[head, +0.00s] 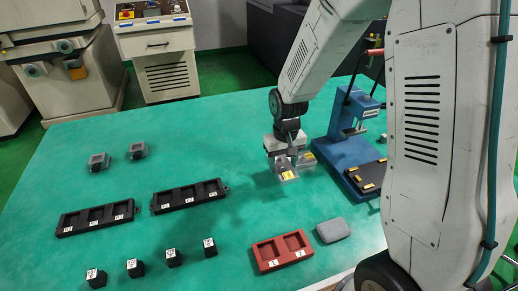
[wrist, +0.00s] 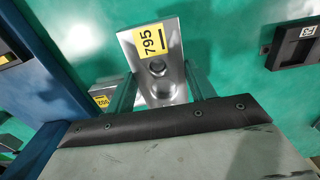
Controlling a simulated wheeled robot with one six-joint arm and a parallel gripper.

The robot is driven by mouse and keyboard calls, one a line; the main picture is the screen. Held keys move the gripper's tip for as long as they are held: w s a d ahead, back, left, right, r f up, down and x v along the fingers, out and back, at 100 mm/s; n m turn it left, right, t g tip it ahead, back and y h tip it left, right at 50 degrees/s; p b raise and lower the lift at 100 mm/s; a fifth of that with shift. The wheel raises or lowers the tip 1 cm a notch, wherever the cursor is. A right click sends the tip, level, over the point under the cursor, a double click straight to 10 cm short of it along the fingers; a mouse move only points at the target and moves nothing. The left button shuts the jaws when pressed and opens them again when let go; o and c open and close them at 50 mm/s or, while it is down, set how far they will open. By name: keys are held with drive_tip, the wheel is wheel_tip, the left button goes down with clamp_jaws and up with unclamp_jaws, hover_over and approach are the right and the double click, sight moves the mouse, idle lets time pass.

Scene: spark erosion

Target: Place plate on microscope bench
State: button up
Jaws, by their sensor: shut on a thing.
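My gripper (head: 285,164) is shut on a silver metal plate (head: 289,177) above the green table, left of the blue stand. In the wrist view, the plate (wrist: 157,50) lies between the two fingers and carries a yellow label reading 795, with round recesses in its face. A second metal piece with a yellow label (wrist: 103,99) shows beside the left finger; in the head view this piece (head: 307,160) is just right of the held plate. I cannot tell which surface is the microscope bench.
The blue stand (head: 341,151) with a dark plate at its base is close on the right. The table's far middle is clear.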

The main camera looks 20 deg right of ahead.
hover_over(261, 158)
drive_tip(key=shift+s+f, duration=0.25)
drive_tip(key=shift+f, duration=0.35)
drive_tip(key=shift+w+f, duration=0.15)
drive_tip(key=shift+w, duration=0.15)
drive_tip(key=shift+f, duration=1.6)
drive_tip(key=shift+f, duration=0.15)
drive_tip(key=o, duration=1.3)
drive_tip(key=shift+s, duration=0.1)
drive_tip(key=shift+c, duration=0.2)
